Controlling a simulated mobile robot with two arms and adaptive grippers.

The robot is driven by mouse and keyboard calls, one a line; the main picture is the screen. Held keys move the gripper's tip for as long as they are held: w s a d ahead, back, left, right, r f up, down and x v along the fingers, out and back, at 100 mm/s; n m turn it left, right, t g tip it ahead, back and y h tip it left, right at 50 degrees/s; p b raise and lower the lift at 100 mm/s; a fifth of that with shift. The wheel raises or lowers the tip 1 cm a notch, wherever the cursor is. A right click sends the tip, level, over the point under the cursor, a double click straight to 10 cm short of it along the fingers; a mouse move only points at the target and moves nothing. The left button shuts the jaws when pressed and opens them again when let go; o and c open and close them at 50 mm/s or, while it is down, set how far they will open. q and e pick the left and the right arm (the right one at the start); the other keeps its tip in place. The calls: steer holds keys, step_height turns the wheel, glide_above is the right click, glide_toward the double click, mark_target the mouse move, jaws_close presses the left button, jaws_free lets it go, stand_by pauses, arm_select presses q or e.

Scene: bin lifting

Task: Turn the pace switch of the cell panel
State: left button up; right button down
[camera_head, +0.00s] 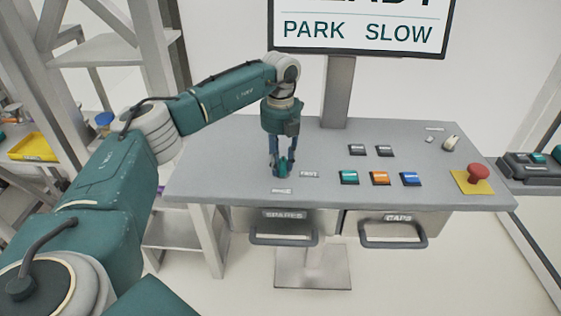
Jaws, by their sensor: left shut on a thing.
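The grey cell panel (228,150) stands in front of me with a row of labels and buttons on its top. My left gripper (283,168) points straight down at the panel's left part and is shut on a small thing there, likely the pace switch. The gripper's fingers hide most of that switch. A small label (309,174) sits just right of the fingers and another (281,191) in front of them. A screen (357,30) above the panel reads PARK and SLOW. My right gripper is not in view.
Green (349,177), orange (379,178) and blue (410,179) buttons lie right of the gripper, with two dark buttons behind. A red mushroom button (478,173) is at the right. The screen's post (338,92) rises behind. Drawers marked SPARES (284,227) and CAPS (393,228) hang below.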

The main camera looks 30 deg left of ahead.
arm_select(q)
steer(key=m, duration=0.4)
steer(key=shift+w+m, duration=0.15)
steer(key=shift+m, duration=0.25)
steer(key=m, duration=0.4)
steer(key=shift+w+r+m, duration=0.1)
steer(key=shift+w+m, duration=0.05)
steer(key=shift+m, duration=0.15)
steer(key=m, duration=0.4)
steer(key=shift+w, duration=0.15)
steer(key=shift+w+d+m, duration=0.1)
steer(key=shift+m, duration=2.1)
steer(key=o, duration=1.2)
steer(key=shift+c, duration=0.2)
